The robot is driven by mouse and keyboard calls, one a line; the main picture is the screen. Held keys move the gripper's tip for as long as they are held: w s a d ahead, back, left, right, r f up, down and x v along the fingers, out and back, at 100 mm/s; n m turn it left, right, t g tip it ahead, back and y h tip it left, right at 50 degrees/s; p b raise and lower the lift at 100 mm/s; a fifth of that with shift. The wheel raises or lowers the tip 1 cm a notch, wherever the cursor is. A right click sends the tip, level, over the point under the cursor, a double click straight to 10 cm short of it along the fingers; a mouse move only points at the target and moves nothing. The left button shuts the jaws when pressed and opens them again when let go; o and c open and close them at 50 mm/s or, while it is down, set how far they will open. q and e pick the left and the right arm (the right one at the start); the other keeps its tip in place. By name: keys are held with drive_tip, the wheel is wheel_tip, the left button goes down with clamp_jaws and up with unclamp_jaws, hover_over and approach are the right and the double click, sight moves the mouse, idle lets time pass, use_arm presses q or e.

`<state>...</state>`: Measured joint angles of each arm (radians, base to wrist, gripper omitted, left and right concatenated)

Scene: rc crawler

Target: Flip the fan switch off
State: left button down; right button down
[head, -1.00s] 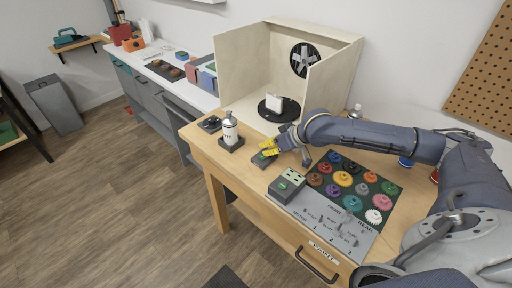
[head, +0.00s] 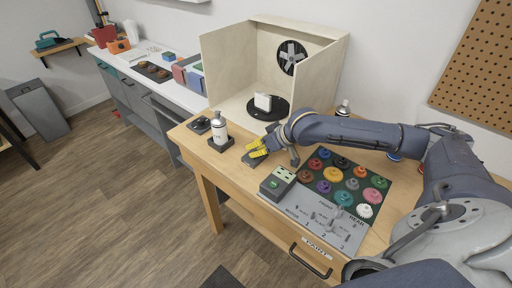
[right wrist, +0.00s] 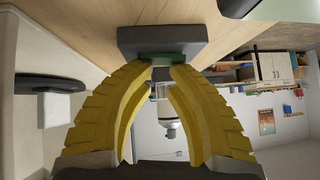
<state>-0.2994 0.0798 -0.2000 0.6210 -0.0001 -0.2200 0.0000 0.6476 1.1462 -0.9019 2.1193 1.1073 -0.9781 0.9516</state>
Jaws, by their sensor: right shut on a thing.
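A small dark switch box (head: 249,163) lies on the wooden table in front of the paint booth. The right wrist view shows the box (right wrist: 162,40) with a green rocker (right wrist: 168,59) on it. My right gripper (head: 257,150), with yellow fingers, is over this box. In the right wrist view its fingertips (right wrist: 163,68) are close together at the rocker, shut on it; whether the rocker is on or off cannot be told. A fan (head: 292,57) is set in the booth's back wall. My left gripper is not in view.
A white spray can (head: 219,130) stands on a dark base left of the gripper. A white block (head: 263,101) sits on a black turntable (head: 280,109) in the booth. A second box with a green button (head: 277,184) and a panel of coloured gears (head: 333,174) lie to the right.

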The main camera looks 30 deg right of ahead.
drive_tip(key=shift+s+a, duration=0.15)
drive_tip(key=shift+a, duration=0.2)
drive_tip(key=shift+r, duration=0.5)
drive_tip(key=r, duration=0.2)
drive_tip(key=d+r, duration=0.1)
drive_tip(key=shift+s+d+r, duration=0.1)
drive_tip(key=shift+s+r, duration=0.05)
drive_tip(key=shift+r, duration=0.25)
drive_tip(key=v, duration=0.9)
